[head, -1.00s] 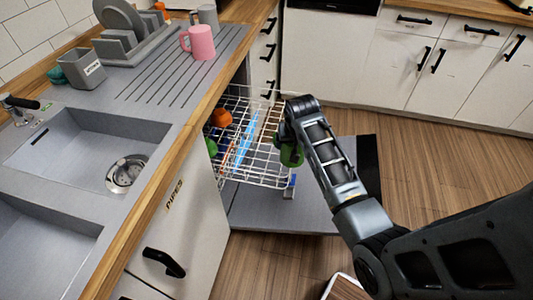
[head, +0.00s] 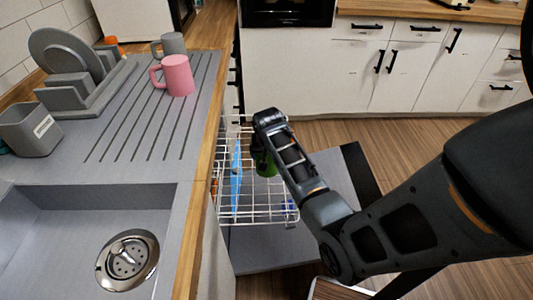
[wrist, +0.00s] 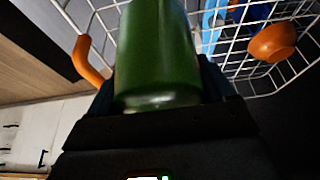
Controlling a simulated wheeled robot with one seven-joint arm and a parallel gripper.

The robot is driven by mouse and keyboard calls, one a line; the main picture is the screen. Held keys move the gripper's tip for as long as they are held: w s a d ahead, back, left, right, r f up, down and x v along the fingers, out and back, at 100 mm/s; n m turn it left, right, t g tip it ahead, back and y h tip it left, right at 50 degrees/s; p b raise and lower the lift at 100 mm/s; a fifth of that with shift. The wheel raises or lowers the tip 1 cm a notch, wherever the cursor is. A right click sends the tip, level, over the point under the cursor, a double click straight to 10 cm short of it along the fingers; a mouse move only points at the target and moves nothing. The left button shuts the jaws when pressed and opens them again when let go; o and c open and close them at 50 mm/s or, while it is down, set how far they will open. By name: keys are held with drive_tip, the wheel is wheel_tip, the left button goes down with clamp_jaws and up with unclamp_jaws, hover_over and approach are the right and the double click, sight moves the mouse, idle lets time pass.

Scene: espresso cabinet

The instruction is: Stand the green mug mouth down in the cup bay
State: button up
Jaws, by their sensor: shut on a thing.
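My gripper (head: 264,150) is shut on the green mug (head: 265,166), which is partly hidden by my arm in the head view. The mug shows large in the wrist view (wrist: 158,50), between the jaws; its mouth and handle cannot be made out. In the head view, mug and gripper overlap the right part of the pulled-out white wire rack (head: 258,214). The rack also shows behind the mug in the wrist view (wrist: 243,70). I cannot tell the mug's height over the wires. Which part of the rack is the cup bay is not clear.
A blue flat thing (head: 236,178) stands in the rack; an orange rounded thing (wrist: 273,43) shows in the wrist view. The open dishwasher door (head: 340,190) lies below. The counter edge (head: 207,130) borders the rack's left. A pink mug (head: 178,77) stands on the drainer.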

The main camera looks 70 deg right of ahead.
drive_tip(key=shift+f+b, duration=3.55)
drive_tip(key=shift+f, duration=1)
drive_tip(key=shift+f, duration=0.4)
drive_tip(key=o, duration=1.2)
drive_tip(key=shift+o, duration=0.2)
drive_tip(key=shift+a, duration=0.1)
drive_tip(key=p+v, duration=0.1)
drive_tip(key=v, duration=0.6)
drive_tip(key=shift+a+r, duration=0.15)
drive_tip(key=shift+r, duration=0.15)
drive_tip(key=shift+s, duration=0.15)
